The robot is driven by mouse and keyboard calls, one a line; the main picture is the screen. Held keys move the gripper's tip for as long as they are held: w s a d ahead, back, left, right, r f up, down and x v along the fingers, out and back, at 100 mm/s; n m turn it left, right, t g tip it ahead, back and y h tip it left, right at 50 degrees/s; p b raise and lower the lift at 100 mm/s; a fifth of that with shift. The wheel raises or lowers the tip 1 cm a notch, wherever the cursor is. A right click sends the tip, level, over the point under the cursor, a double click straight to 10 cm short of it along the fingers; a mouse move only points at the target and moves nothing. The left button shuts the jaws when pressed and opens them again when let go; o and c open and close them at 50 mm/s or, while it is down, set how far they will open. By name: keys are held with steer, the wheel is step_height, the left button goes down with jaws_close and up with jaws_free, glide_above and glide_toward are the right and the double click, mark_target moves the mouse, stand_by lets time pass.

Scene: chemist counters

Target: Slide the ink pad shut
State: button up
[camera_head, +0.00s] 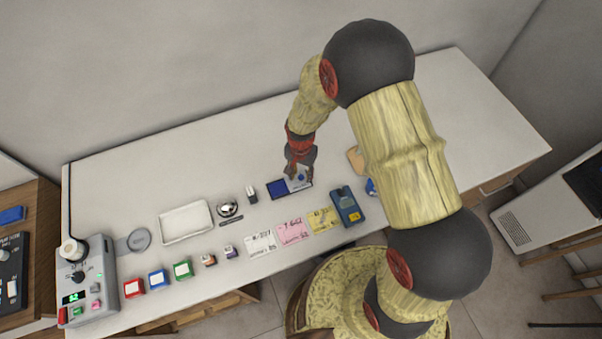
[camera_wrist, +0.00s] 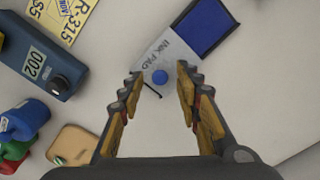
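The ink pad (camera_head: 278,190) lies on the white counter under my gripper, and its blue inked surface is exposed at the left in the head view. In the wrist view its blue pad (camera_wrist: 204,25) is uncovered at the top, with a grey sliding cover (camera_wrist: 168,53) labelled INK PAD drawn out toward me. A round blue knob (camera_wrist: 160,77) stands on the cover. My gripper (camera_wrist: 158,88) is open, with its fingers on either side of the knob and apart from it. In the head view my gripper (camera_head: 300,172) partly hides the cover.
A blue device marked 002 (camera_wrist: 47,62) lies to the left in the wrist view, with a tan block (camera_wrist: 72,145) and blue and green items below it. In the head view, paper cards (camera_head: 292,231), a white tray (camera_head: 186,222) and a silver bell (camera_head: 228,207) stand nearby. The counter behind is clear.

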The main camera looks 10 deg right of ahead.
steer(key=shift+c, duration=1.2)
jaws_close()
